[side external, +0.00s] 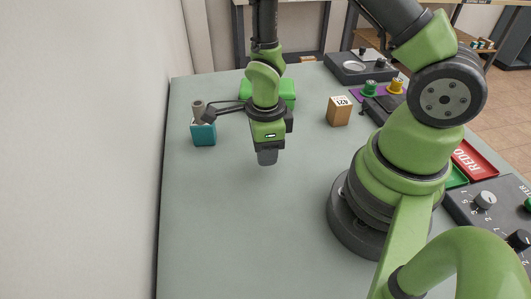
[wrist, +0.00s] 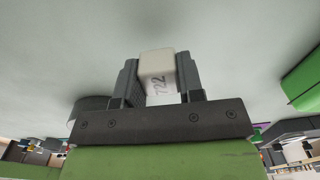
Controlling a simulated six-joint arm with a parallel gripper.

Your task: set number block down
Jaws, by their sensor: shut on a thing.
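The number block (wrist: 158,70) is small and whitish, with dark digits that look like 722, turned sideways in the wrist view. My gripper (wrist: 158,78) is shut on it, with one grey finger on each side. In the side external view my gripper (side external: 267,157) points down over the bare left-middle of the grey table (side external: 230,220). The block is not clearly visible there, hidden by the fingers. I cannot tell how high it is above the table.
A teal holder (side external: 204,134) with dark-handled tools stands left of my gripper, and a green box (side external: 288,92) is behind it. A brown box (side external: 339,111) with a number label stands to the right. The table's front left is clear; a wall borders the left edge.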

